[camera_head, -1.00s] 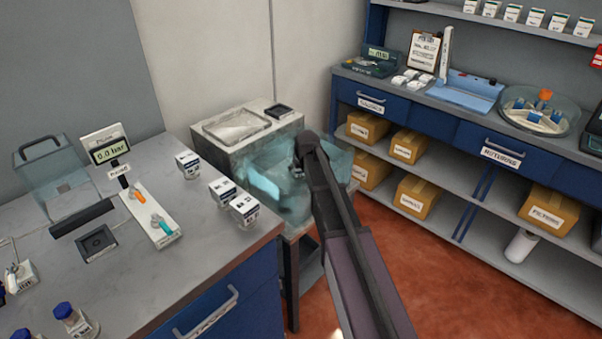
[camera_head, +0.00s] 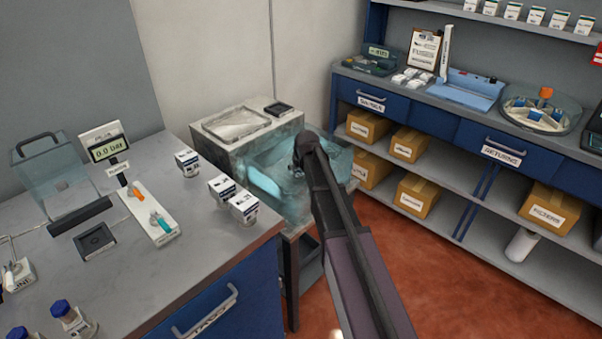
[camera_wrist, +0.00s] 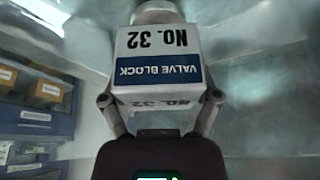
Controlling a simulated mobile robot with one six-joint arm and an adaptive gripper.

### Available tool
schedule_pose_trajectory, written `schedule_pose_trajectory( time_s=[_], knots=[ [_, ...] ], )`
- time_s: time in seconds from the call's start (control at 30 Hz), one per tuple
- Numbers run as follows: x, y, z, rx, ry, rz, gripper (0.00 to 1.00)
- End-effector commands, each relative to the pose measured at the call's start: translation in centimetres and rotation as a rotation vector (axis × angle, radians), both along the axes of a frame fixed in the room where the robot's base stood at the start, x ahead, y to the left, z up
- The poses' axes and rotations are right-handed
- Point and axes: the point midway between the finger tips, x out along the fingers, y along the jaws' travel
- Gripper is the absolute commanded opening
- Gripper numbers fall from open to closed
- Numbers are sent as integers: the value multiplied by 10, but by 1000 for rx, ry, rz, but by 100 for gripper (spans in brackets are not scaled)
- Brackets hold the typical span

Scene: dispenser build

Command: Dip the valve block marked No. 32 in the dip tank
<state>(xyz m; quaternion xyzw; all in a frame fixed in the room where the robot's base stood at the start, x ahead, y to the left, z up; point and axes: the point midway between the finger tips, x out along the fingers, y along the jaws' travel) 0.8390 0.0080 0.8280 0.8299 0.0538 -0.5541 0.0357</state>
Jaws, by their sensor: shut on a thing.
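The valve block (camera_wrist: 160,55) marked No. 32 is a white box with a blue band. It appears upside down in the wrist view, held between the two fingers of my gripper (camera_wrist: 160,103). In the head view my arm reaches over the dip tank (camera_head: 268,185), a clear tank with bluish liquid. My arm hides the gripper and block there. Blurred pale glass or liquid surrounds the block in the wrist view; I cannot tell how deep the block is.
Several white boxes (camera_head: 222,188) stand on the grey bench (camera_head: 140,275) left of the tank. A pale block-like stand with a tray (camera_head: 236,124) is behind the tank. A blue shelf unit (camera_head: 430,122) with cardboard boxes stands at right. The red floor (camera_head: 445,270) is clear.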

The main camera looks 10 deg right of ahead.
Motion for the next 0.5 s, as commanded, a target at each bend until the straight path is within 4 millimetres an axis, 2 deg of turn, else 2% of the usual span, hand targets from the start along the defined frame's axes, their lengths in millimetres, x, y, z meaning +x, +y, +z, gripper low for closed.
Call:
schedule_pose_trajectory(
  time_s=[0.1, 0.13, 0.2, 0.5],
  knots=[
    [0, 0, -2, 0, 0, 0, 19],
    [0, 0, -2, 0, 0, 0, 86],
    [0, 0, -1, 0, 0, 0, 100],
    [0, 0, -1, 0, 0, 0, 100]
  ],
)
